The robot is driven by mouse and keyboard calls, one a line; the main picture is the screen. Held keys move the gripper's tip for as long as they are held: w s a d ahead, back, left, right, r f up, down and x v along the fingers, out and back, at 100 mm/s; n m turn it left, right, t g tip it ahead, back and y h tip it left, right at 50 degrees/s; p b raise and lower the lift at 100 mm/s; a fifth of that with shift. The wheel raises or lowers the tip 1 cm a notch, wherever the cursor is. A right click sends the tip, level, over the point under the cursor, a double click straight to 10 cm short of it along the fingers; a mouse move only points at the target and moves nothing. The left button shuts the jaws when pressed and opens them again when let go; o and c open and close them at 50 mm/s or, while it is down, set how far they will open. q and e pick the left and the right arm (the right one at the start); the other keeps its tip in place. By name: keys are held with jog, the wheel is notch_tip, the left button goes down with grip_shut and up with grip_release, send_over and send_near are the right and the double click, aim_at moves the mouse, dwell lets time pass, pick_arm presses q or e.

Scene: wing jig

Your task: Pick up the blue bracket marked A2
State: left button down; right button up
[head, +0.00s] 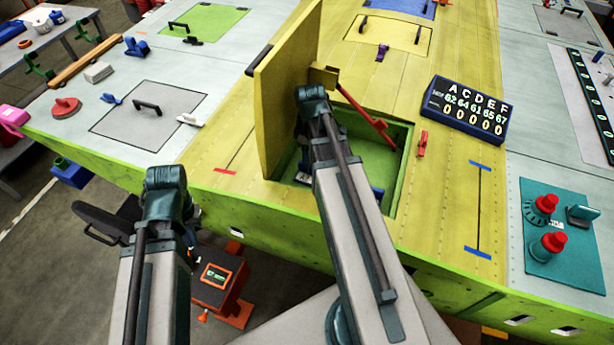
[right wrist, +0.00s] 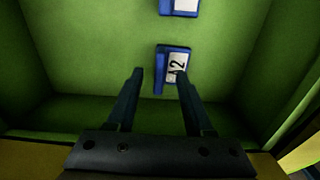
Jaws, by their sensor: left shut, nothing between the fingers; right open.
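The blue bracket marked A2 (right wrist: 175,67) lies on the green floor of an open bay in the right wrist view, its white label facing up. My right gripper (right wrist: 160,76) is open, with its two fingertips just short of the bracket and to either side of its near end. Nothing is between the fingers. In the head view my right arm reaches into the bay (head: 400,172) and hides that gripper. My left gripper (head: 195,257) is shut and empty, low beside the wing's near edge, partly hidden by its own arm.
A second blue bracket (right wrist: 180,6) with a white label lies farther along the bay floor. Green walls enclose the bay. A yellow hatch panel (head: 285,90) stands upright at its left, with a red strut (head: 365,117) beside it. A counter display (head: 467,108) sits to the right.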

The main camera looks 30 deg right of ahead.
aim_at(304, 178)
notch_tip(304, 178, down, 3)
jog(key=shift+f+b, duration=0.15)
jog(key=shift+b, duration=1)
grip_shut()
